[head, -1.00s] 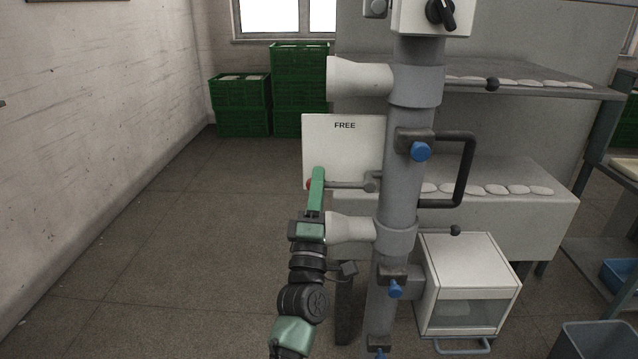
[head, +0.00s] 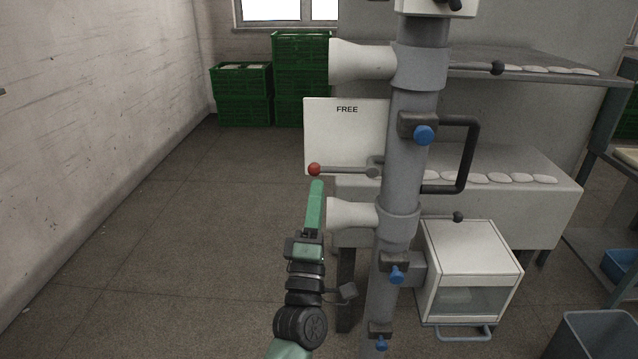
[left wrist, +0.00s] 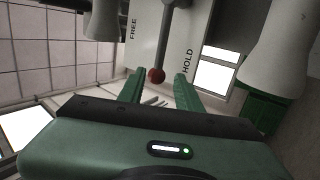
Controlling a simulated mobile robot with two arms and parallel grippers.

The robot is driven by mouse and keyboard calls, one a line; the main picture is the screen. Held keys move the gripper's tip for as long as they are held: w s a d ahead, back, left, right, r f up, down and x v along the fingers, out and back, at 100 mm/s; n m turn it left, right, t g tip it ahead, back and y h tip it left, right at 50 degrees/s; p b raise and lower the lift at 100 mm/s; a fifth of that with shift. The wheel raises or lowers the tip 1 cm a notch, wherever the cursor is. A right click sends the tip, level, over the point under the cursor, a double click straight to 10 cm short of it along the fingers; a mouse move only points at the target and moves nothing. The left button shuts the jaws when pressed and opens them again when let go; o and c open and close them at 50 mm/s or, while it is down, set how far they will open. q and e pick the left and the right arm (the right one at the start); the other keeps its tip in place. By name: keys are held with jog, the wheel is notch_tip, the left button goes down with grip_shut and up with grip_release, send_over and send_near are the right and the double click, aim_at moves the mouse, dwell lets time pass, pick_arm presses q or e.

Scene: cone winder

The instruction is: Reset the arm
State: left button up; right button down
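A lever arm (head: 345,170) with a red ball knob (head: 314,169) sticks out leftward from the grey post, roughly level, at the lower edge of a white plate (head: 345,138) marked FREE. In the left wrist view the plate also bears HOLD, and the lever (left wrist: 165,40) lies between the two words. My left gripper (head: 317,184) is just below the knob in the head view. In the left wrist view its fingers (left wrist: 160,87) are apart and empty, with the red knob (left wrist: 156,75) just past the gap between their tips. My right gripper is not in view.
The grey post (head: 402,190) carries white cones (head: 355,60), blue knobs and a black handle (head: 470,155). A white box (head: 472,260) with a clear front hangs low at right. Green crates (head: 300,65) stand at the back wall. The floor at left is clear.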

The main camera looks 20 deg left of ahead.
pick_arm(q)
jog(key=shift+v, duration=0.8)
